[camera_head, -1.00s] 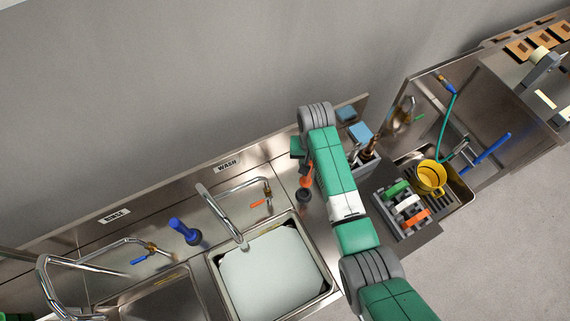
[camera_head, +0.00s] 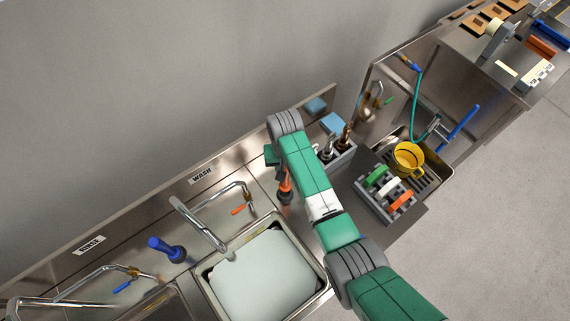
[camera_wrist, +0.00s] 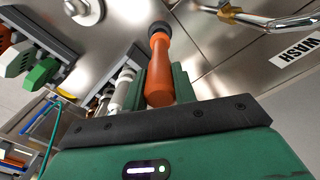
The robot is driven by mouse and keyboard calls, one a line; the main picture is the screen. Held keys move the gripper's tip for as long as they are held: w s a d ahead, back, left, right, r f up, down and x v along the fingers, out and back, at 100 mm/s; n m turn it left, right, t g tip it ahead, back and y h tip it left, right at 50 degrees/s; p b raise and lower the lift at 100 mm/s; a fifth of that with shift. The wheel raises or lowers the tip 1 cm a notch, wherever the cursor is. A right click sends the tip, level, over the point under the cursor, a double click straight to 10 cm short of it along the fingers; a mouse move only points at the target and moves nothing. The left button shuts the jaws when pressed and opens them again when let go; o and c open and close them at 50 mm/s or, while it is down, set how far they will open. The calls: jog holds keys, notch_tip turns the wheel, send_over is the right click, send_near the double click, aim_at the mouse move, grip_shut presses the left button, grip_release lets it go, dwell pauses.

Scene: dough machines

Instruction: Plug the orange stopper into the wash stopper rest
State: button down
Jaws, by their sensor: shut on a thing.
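The orange stopper (camera_head: 286,184) has an orange handle and a dark round base. In the wrist view its handle (camera_wrist: 159,72) sits between the green fingers of my gripper (camera_wrist: 161,86), which are shut on it. In the head view the stopper hangs upright, base down, over the steel deck right of the wash faucet. Whether its base touches the deck is unclear. My arm covers most of the gripper in the head view. I cannot make out the wash stopper rest; it may be hidden under the stopper or arm.
The wash sink (camera_head: 318,291) and its faucet (camera_head: 205,226) lie left of the stopper. A blue stopper (camera_head: 166,247) stands near the rinse faucet. A utensil holder (camera_head: 341,156), a rack with coloured-handled tools (camera_head: 372,203) and a yellow jug (camera_head: 407,157) are to the right.

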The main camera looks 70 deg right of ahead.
jog(key=shift+f, duration=0.55)
jog(key=shift+f+b, duration=1.35)
jog(key=shift+f, duration=0.4)
jog(key=c, duration=0.8)
grip_release()
jog(key=shift+r, duration=0.25)
notch_tip(320, 180, up, 4)
jog(key=p, duration=0.4)
dwell(0.6)
